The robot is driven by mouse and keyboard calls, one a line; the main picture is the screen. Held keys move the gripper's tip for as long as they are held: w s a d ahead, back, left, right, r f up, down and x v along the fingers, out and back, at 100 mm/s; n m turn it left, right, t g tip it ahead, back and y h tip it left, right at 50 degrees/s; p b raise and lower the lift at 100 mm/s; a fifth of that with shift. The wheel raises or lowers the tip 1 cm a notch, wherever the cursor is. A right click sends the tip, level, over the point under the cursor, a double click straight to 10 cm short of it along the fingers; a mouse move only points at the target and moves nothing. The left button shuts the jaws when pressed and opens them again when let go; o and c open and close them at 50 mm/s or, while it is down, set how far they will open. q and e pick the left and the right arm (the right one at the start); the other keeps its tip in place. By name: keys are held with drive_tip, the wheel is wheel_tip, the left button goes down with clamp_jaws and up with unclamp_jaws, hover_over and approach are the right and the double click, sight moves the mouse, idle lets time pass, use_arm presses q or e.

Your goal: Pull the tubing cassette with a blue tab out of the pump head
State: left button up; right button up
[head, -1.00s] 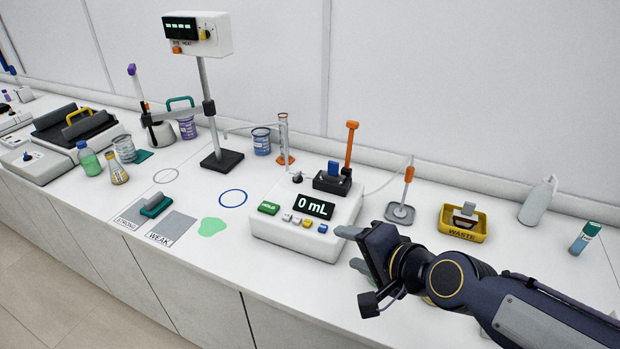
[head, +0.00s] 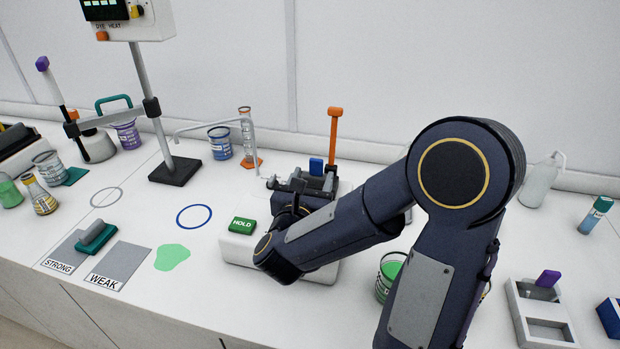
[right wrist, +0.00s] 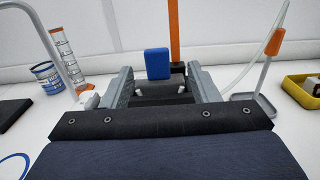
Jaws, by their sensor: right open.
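The blue tab (head: 316,166) of the tubing cassette stands up from the dark pump head on the white pump. In the right wrist view the blue tab (right wrist: 158,63) is straight ahead, between and beyond my two grey fingers. My right gripper (right wrist: 160,82) is open and empty, level and pointing at the pump head. The cassette body below the tab is mostly hidden. The orange lever (head: 334,135) stands upright behind the tab. My right arm covers most of the pump's front and its display. My left gripper is not in view.
A green HOLD button (head: 242,226) shows at the pump's left. A graduated cylinder (head: 247,140) and a blue-rimmed beaker (head: 220,145) stand left of the pump head. A beaker of green liquid (head: 388,274) is beside my arm. A grey rack (head: 544,318) lies at the right.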

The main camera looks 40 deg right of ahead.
sight(316, 164)
drive_tip(key=x, duration=0.1)
drive_tip(key=p+x, duration=0.1)
drive_tip(key=x, duration=0.1)
drive_tip(key=p+x, duration=0.1)
drive_tip(key=x, duration=0.1)
drive_tip(key=shift+w+a+r, duration=0.1)
drive_tip(key=shift+a+r, duration=0.1)
drive_tip(key=shift+r, duration=0.05)
drive_tip(key=shift+w+d+f+p, duration=0.1)
drive_tip(key=shift+w+d+p, duration=0.2)
drive_tip(key=shift+d, duration=0.05)
drive_tip(key=c, duration=1.1)
drive_tip(key=shift+o, duration=0.2)
